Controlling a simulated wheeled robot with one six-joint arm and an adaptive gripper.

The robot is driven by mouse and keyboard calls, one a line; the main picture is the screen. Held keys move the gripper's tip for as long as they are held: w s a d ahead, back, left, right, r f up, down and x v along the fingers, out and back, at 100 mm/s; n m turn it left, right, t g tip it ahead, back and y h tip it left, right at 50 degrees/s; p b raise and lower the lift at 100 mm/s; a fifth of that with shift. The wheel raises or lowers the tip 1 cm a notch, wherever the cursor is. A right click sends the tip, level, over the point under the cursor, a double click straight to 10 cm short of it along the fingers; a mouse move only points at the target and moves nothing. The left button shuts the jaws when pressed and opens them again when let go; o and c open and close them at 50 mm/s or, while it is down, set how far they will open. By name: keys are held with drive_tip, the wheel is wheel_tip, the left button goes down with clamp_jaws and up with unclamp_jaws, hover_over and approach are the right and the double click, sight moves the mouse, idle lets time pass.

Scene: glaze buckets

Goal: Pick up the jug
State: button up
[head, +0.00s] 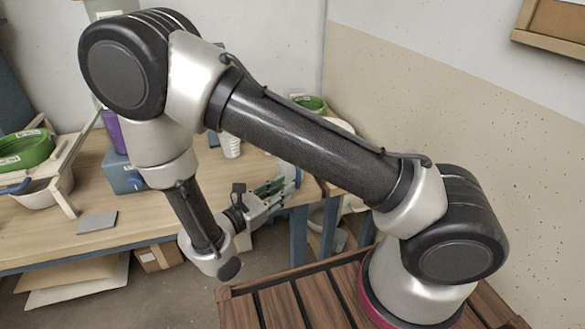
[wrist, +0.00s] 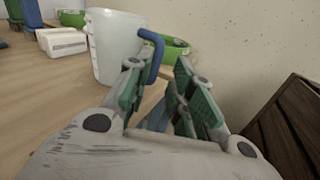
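The jug (wrist: 112,45) is a white, upright vessel with a blue handle (wrist: 155,57) on its right side. It stands on the wooden table in the wrist view. My gripper (wrist: 160,66) is open, with green pads on its fingers. The handle shows in the gap between the fingertips, closer to the left finger. I cannot tell whether the fingers reach around it or are short of it. In the head view my gripper (head: 292,178) is at the table's right end; my arm hides much of that area, and I cannot make out the jug for sure.
Beyond the jug is a green basin (wrist: 175,48), close to the wall. White blocks (wrist: 62,42) stand at the left. The wooden table (head: 100,180) also holds a blue box (head: 122,174) and a grey slab (head: 97,222). Bare tabletop lies left of the jug.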

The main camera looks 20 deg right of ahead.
sight(298, 185)
drive_tip(key=shift+n+t, duration=0.3)
drive_tip(key=x, duration=0.5)
drive_tip(key=f+x, duration=0.1)
drive_tip(key=x, duration=0.1)
drive_tip(key=shift+w, duration=0.2)
drive_tip(key=shift+c, duration=0.5)
clamp_jaws()
